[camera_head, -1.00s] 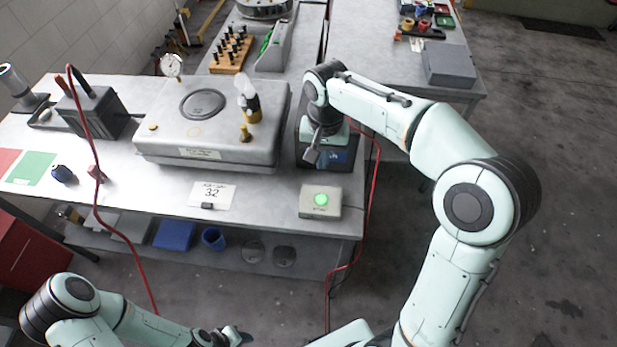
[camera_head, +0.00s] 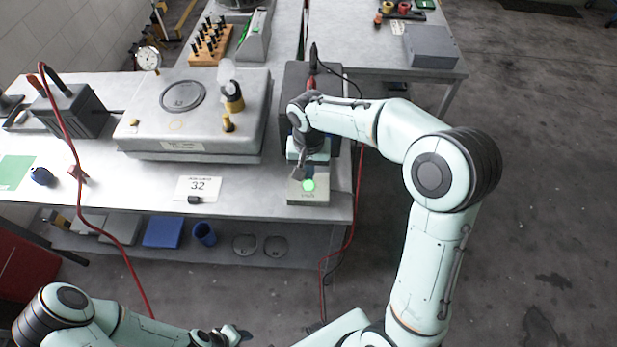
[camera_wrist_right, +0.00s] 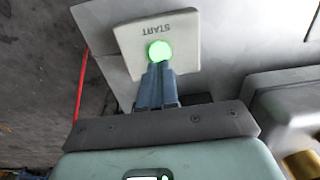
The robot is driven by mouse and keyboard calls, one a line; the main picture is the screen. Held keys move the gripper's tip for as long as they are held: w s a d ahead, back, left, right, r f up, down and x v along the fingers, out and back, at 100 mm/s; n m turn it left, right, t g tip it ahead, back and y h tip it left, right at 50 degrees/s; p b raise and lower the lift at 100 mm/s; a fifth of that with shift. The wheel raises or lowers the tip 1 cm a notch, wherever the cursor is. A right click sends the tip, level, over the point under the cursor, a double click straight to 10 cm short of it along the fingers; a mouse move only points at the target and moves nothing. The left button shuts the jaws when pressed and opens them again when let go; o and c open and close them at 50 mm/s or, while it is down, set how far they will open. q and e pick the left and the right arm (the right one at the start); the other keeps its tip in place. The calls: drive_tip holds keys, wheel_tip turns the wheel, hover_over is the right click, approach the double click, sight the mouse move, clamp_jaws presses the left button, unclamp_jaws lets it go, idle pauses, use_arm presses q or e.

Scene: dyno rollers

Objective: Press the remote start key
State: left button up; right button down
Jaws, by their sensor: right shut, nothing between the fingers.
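The remote start key is a round green lit button (camera_head: 309,185) on a small pale box (camera_head: 308,199) at the bench's front right corner. In the right wrist view the button (camera_wrist_right: 160,50) glows beside the word START on the box (camera_wrist_right: 188,26). My right gripper (camera_head: 303,176) is shut and empty, pointing down at the box. In the wrist view its fingertips (camera_wrist_right: 158,68) overlap the button's near edge; I cannot tell whether they touch it. My left gripper (camera_head: 240,334) is low at the bottom edge, away from the bench, its jaws too small to read.
A large grey machine housing (camera_head: 200,115) with a bottle and brass knobs stands left of the box. A card marked 32 (camera_head: 198,188) lies on the bench front. A dark unit (camera_head: 297,80) stands behind the wrist. A red cable (camera_head: 358,200) hangs at the bench's right edge.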

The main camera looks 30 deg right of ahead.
sight(308, 184)
drive_tip(key=shift+f, duration=1.8)
